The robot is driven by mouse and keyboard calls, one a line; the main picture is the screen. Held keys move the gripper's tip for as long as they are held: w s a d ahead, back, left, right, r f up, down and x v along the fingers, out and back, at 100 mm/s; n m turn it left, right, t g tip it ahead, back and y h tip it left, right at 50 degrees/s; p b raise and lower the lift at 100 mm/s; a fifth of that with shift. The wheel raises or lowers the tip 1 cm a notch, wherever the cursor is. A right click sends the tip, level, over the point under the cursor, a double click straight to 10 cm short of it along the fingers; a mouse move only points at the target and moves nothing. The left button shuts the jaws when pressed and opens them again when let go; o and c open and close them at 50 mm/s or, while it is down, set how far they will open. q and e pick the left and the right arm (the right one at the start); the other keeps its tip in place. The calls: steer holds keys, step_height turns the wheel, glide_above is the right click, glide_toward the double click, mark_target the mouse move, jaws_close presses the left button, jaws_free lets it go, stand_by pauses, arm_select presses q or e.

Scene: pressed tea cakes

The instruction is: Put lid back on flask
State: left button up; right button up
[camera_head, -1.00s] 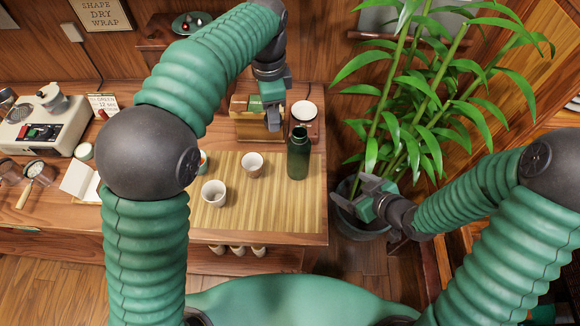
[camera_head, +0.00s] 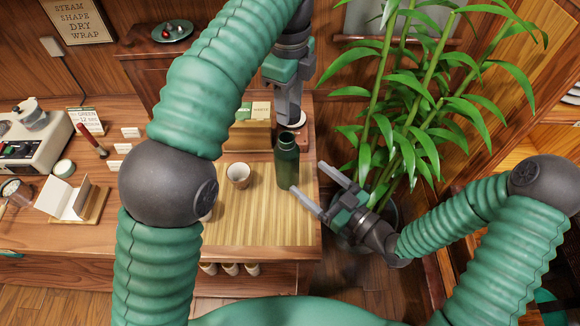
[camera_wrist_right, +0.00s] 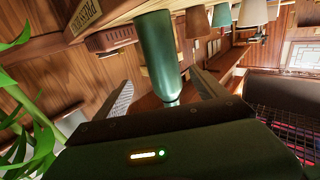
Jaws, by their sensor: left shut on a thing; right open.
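A dark green flask (camera_head: 287,166) stands upright on the bamboo mat near its right edge, its open dark mouth up. It also shows upside down in the right wrist view (camera_wrist_right: 158,55). My left gripper (camera_head: 288,118) points down just above and behind the flask's mouth in the picture. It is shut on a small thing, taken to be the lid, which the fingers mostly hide. My right gripper (camera_head: 308,188) is open at the mat's right edge. Its fingers point at the flask, which shows between the fingertips in the right wrist view; I see no clear contact.
The bamboo mat (camera_head: 255,225) bears a pale cup (camera_head: 238,175) left of the flask; another is mostly hidden behind my left arm. A box and a round dish stand behind the flask. A large potted plant (camera_head: 400,120) rises close right of the table.

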mark_target(295, 171)
arm_select(q)
steer(key=shift+a, duration=0.7)
arm_select(e)
steer(key=x, duration=0.8)
steer(key=shift+s+a+f, duration=0.1)
steer(key=shift+s+a, duration=0.05)
steer(key=shift+a, duration=0.25)
arm_select(q)
steer(key=shift+d, duration=0.1)
arm_select(e)
steer(key=shift+w+a, duration=0.2)
steer(key=shift+w, duration=0.05)
arm_select(q)
steer(key=shift+d, duration=0.35)
arm_select(e)
steer(key=shift+w+d, duration=0.1)
steer(key=shift+d, duration=0.15)
arm_select(q)
steer(key=shift+a, duration=0.25)
arm_select(e)
steer(key=shift+a, duration=0.2)
steer(key=c, duration=0.7)
arm_select(q)
steer(key=shift+d, duration=0.1)
arm_select(e)
steer(key=shift+d, duration=0.1)
jaws_close()
arm_select(q)
steer(key=shift+f, duration=2.45)
